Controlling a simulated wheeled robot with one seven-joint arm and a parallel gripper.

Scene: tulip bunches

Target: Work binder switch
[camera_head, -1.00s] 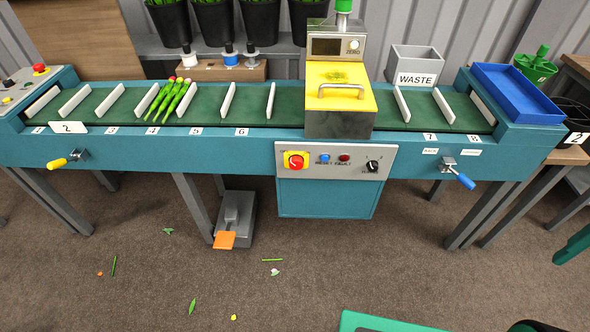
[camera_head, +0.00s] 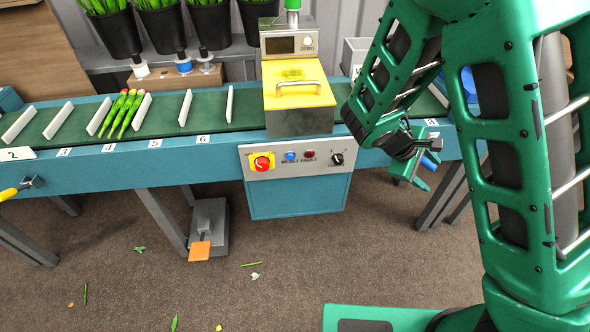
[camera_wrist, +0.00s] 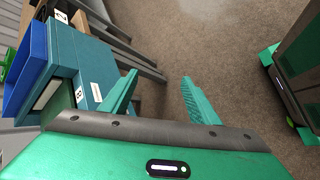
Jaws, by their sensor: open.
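The binder (camera_head: 298,95) has a yellow lid and a grey housing and stands over the green conveyor in the head view. The panel does not show there.
A blue-handled lever (camera_head: 430,163) is close behind my gripper, partly hidden. A blue tray (camera_wrist: 28,72) is at the conveyor's end in the wrist view. Tulips (camera_head: 122,113) lie on the belt at left. A foot pedal (camera_head: 200,250) stands on the floor; the space before the panel is clear.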

